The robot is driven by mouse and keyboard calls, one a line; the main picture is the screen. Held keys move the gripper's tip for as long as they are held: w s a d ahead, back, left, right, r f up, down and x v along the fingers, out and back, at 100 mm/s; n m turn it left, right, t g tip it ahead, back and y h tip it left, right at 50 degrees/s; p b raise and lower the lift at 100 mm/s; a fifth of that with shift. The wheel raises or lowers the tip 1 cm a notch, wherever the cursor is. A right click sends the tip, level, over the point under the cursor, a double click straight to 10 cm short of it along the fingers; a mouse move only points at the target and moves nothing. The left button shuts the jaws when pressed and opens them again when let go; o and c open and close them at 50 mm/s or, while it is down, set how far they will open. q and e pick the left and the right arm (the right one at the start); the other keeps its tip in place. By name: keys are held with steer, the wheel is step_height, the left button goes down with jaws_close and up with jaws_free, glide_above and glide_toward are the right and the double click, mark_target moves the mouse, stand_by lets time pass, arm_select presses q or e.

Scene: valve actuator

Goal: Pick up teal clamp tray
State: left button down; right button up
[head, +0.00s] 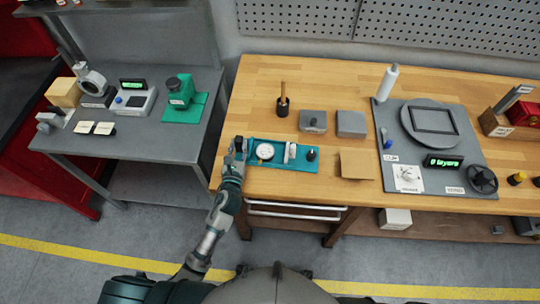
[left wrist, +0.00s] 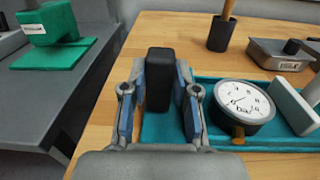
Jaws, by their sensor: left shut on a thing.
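The teal clamp tray (head: 296,164) lies on the wooden bench near its front left edge. It bears a round white dial gauge (head: 265,151), a pale upright block (head: 290,152) and a small dark part (head: 311,154). My left gripper (head: 239,146) is at the tray's left end. In the left wrist view my left gripper (left wrist: 159,85) is shut on a black upright block (left wrist: 158,79), which looks like the tray's handle. The teal tray (left wrist: 210,87) extends to the right there, with the gauge (left wrist: 240,103) beside the fingers. My right gripper is not in view.
Behind the tray are a dark cup (head: 283,107) with a brown stick and two grey boxes (head: 313,121). A tan sheet (head: 356,164) lies right of the tray. A grey side table (head: 135,135) stands left, across a gap. A grey mat (head: 430,180) with parts lies right.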

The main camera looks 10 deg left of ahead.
arm_select(q)
steer(key=shift+a, duration=0.6)
steer(key=r, duration=0.1)
steer(key=a+r, duration=0.1)
steer(key=shift+a+r, duration=0.3)
steer(key=shift+r, duration=0.05)
step_height(320, 180, up, 6)
steer(key=d, duration=0.2)
steer(key=shift+n+y, duration=0.3)
steer(key=shift+y, duration=0.2)
steer(key=f, duration=0.2)
steer(key=s+f, duration=0.1)
steer(key=f, duration=0.2)
steer(key=shift+s+a+f, duration=0.35)
steer(key=shift+s, duration=0.05)
steer(key=shift+a+f, duration=0.45)
steer(key=shift+f, duration=0.2)
steer(key=shift+d+f, duration=0.5)
steer(key=shift+d, duration=0.4)
steer(key=shift+a+f, duration=0.2)
steer(key=shift+a, duration=0.6)
steer(key=shift+d+f, duration=0.15)
steer(key=shift+d, duration=0.5)
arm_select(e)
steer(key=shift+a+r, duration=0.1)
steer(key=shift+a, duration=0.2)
arm_select(q)
steer(key=shift+a, duration=0.1)
